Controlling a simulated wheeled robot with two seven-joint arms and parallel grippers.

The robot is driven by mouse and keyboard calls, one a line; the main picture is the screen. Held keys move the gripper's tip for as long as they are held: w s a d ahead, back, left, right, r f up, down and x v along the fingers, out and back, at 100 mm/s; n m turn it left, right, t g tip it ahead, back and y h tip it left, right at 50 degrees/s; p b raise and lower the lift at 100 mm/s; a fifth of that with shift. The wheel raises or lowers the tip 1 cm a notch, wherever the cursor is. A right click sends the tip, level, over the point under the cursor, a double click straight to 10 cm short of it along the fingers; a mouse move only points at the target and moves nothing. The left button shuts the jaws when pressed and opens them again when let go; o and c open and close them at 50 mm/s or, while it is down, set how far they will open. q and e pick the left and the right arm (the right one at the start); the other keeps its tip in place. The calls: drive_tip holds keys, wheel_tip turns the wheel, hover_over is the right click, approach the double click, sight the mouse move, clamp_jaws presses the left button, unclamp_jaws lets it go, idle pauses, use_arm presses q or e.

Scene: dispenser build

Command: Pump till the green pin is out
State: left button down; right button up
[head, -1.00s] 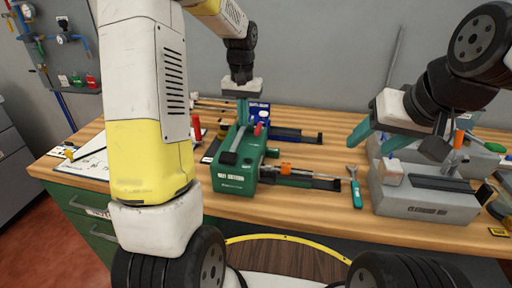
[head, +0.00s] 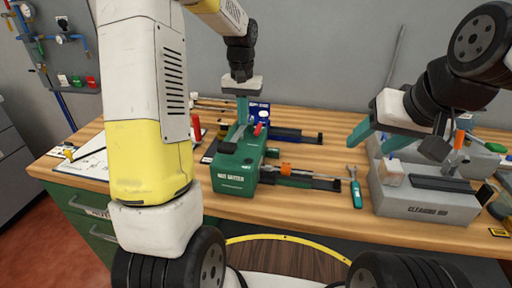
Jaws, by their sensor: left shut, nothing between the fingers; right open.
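The green dispenser (head: 236,178) stands on the bench at the middle, with a dark lever (head: 234,139) on its top. My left gripper (head: 242,120) is shut and empty, pointing down at the lever's far end. I cannot tell whether it touches the lever. A dark rail (head: 312,180) with an orange piece (head: 285,167) extends right from the dispenser. I cannot make out a green pin there. My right gripper (head: 385,148) is open and empty above the left end of the grey cleaning block.
A red-topped item (head: 263,115) and a blue bin (head: 258,106) stand behind the dispenser. A white sheet (head: 92,164) lies at left. The front bench strip is mostly clear.

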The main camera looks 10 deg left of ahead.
use_arm(q)
drive_tip(key=shift+s+f, duration=0.25)
drive_tip(key=shift+f, duration=0.8)
drive_tip(key=shift+r, duration=0.1)
drive_tip(key=shift+w+r, duration=0.15)
drive_tip(key=shift+r, duration=0.4)
drive_tip(key=shift+w+r, duration=0.15)
drive_tip(key=shift+r, duration=0.4)
drive_tip(key=shift+s+f, duration=0.15)
drive_tip(key=shift+f, duration=0.45)
drive_tip(key=shift+s+f, duration=0.15)
drive_tip(key=shift+f, duration=0.45)
drive_tip(key=shift+w+r, duration=0.15)
drive_tip(key=shift+r, duration=0.45)
drive_tip(key=shift+w+r, duration=0.15)
drive_tip(key=shift+r, duration=0.55)
